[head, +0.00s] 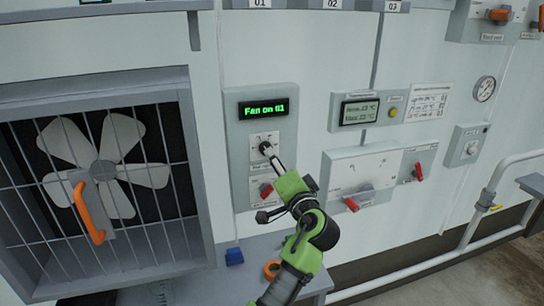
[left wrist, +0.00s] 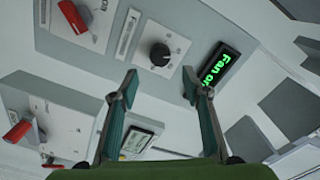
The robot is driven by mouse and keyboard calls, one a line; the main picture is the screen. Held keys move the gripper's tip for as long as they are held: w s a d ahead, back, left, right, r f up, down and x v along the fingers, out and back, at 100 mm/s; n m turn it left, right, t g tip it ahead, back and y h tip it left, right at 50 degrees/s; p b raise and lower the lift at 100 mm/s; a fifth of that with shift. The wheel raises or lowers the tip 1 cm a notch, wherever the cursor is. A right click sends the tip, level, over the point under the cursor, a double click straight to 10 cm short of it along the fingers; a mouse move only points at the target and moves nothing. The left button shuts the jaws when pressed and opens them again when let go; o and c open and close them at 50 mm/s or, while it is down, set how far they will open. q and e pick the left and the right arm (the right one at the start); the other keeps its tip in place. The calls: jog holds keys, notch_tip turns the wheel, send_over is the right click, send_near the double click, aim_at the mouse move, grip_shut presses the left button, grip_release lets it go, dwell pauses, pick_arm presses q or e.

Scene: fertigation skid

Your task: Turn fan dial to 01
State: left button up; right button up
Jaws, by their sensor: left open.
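The fan panel (head: 236,170) is on the wall right of the fan, with a green-lit display (head: 264,108) reading "Fan on 01". Below the display is the black fan dial (head: 264,147) on a white plate. In the left wrist view the black dial (left wrist: 160,54) and the display (left wrist: 220,72) also show. My left gripper (head: 270,157) is at the dial in the head view. In the left wrist view my left gripper (left wrist: 160,78) has its two fingers apart, with the dial showing between and just beyond the tips. I cannot tell whether they touch it. My right gripper is not in view.
A red switch (head: 266,190) sits just below the dial. A caged fan (head: 100,172) with an orange handle (head: 88,212) is at left. At right are a thermostat display (head: 359,111) and a panel with red handles (head: 352,204). A grey ledge (head: 205,286) lies below.

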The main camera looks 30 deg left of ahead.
pick_arm(q)
jog(key=v, duration=0.4)
jog(key=shift+s+d, duration=0.3)
